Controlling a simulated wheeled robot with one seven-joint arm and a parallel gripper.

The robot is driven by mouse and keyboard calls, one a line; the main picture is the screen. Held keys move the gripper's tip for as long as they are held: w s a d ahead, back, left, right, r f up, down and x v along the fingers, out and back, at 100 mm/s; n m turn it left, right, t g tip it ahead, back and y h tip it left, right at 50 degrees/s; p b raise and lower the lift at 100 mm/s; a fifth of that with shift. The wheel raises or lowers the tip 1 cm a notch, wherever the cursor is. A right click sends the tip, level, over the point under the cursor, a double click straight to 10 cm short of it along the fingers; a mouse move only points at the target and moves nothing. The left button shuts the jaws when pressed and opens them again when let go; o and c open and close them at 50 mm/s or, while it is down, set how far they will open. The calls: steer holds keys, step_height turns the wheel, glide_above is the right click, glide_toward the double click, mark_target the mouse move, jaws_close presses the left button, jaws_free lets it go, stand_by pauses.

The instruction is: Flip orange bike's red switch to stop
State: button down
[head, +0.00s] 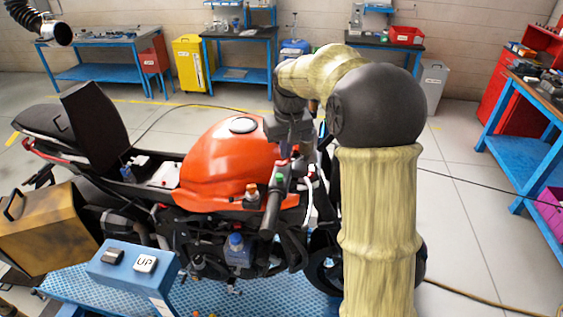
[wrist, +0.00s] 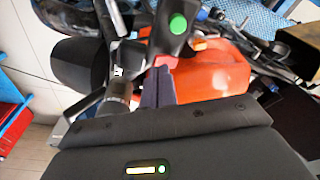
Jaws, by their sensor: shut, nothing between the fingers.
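The orange bike (head: 222,165) stands left of centre in the head view, its handlebar towards me. Its orange tank also shows in the wrist view (wrist: 215,75). In the wrist view the red switch (wrist: 166,61) sits on a black handlebar housing, below a round green button (wrist: 178,23). My gripper (wrist: 159,76) is shut and empty. Its dark fingertips are at the lower edge of the red switch, touching or very close; I cannot tell which. The switch's lettering and position cannot be read. In the head view my arm and gripper (head: 290,130) partly hide the handlebar controls.
A blue control box marked UP (head: 130,268) and a yellow-brown case (head: 45,235) stand at the lower left, near the blue lift platform (head: 230,293). A blue workbench (head: 530,130) is at the right. Open floor lies right of my arm.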

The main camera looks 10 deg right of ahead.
mark_target(285, 163)
steer(key=shift+f+b, duration=0.55)
steer(key=shift+f, duration=0.3)
stand_by(0.5)
steer(key=shift+r, duration=0.1)
steer(key=shift+r+p, duration=0.5)
steer(key=shift+p, duration=0.05)
steer(key=shift+r+p, duration=0.5)
steer(key=shift+r, duration=0.1)
steer(key=shift+a+r+p, duration=0.15)
steer(key=shift+r+p, duration=0.6)
steer(key=shift+s+r+p, duration=0.15)
steer(key=shift+r+p, duration=0.3)
steer(key=shift+r, duration=0.15)
steer(key=shift+r+p, duration=1)
steer(key=shift+r, duration=0.1)
steer(key=shift+f, duration=0.1)
